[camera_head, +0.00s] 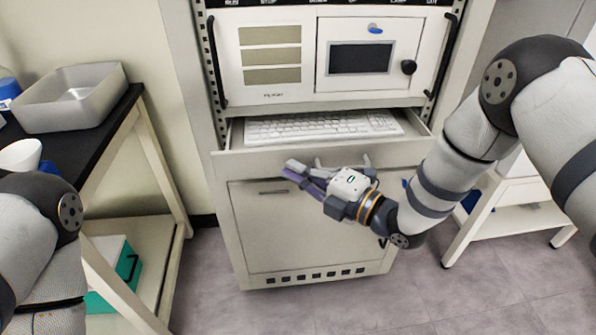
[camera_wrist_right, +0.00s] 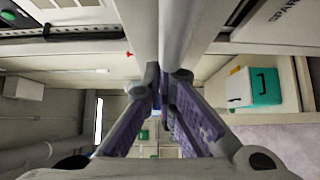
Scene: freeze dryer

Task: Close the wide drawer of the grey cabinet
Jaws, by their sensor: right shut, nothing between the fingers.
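The wide drawer (camera_head: 240,163) of the grey cabinet (camera_head: 212,215) is pulled out, below the white instrument panel. A white keyboard (camera_head: 322,126) lies inside it. The drawer's handle (camera_head: 366,160) is partly hidden by my right gripper. My right gripper (camera_head: 290,170) is shut and empty, in front of the drawer front, with its fingers pointing left. I cannot tell whether it touches the drawer. Its purple-padded fingers also show in the right wrist view (camera_wrist_right: 163,85), close to a pale grey surface. My left arm shows at the lower left, but its gripper is out of view.
A black-topped table (camera_head: 95,135) on the left bears a grey tray (camera_head: 72,112) and a white funnel (camera_head: 20,155). A teal and white box (camera_head: 122,265) stands on its lower shelf. A white low stand (camera_head: 510,205) is at right. The floor before the cabinet is clear.

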